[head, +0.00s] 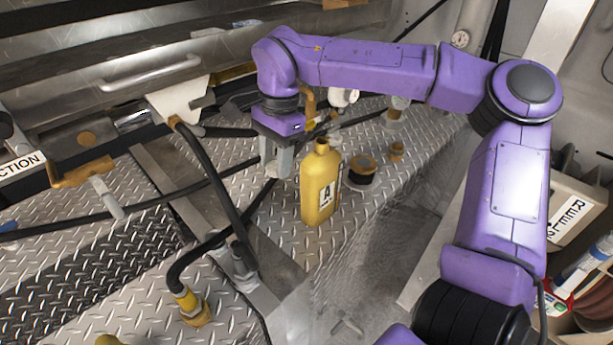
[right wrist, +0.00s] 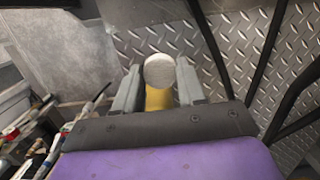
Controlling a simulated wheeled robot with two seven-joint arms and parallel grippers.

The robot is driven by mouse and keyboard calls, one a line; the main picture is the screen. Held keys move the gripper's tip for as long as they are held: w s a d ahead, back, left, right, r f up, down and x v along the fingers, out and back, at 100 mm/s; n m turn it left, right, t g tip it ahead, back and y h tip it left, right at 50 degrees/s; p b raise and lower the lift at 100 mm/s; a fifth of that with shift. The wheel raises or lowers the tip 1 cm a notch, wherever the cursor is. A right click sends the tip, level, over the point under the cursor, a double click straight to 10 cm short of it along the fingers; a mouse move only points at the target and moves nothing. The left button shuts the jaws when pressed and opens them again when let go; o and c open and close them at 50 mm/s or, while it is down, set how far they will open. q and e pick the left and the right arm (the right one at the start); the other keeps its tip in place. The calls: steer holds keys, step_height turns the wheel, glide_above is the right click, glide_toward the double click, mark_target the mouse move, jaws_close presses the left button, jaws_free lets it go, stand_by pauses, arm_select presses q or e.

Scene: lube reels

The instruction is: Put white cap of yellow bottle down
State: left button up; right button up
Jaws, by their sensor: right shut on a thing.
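The yellow bottle (head: 318,190) with an "A" label stands upright on the diamond-plate surface. Its neck is bare, with no white cap on it. My right gripper (head: 275,165) points down just left of the bottle in the head view. The white cap (right wrist: 159,70) shows as a pale round disc between the fingertips of my right gripper in the right wrist view, and the fingers are shut on it. A yellow part (right wrist: 158,98) shows between the fingers, below the disc; I cannot tell what it belongs to. In the head view the cap is hidden by the fingers. My left gripper is out of view.
A dark round container (head: 362,170) and a small brown fitting (head: 396,152) stand right of the bottle. Black hoses cross the plate at left, one ending in a yellow fitting (head: 195,308). Bare diamond plate (head: 270,225) lies left of the bottle.

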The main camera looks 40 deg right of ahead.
mark_target(276, 236)
steer(key=shift+s+a+f+b, duration=0.1)
steer(key=shift+a+f+b, duration=0.4)
steer(key=shift+a+f, duration=0.45)
step_height(276, 236, down, 18)
steer(key=shift+d+r, duration=0.1)
steer(key=shift+r, duration=0.1)
steer(key=shift+s+f, duration=0.1)
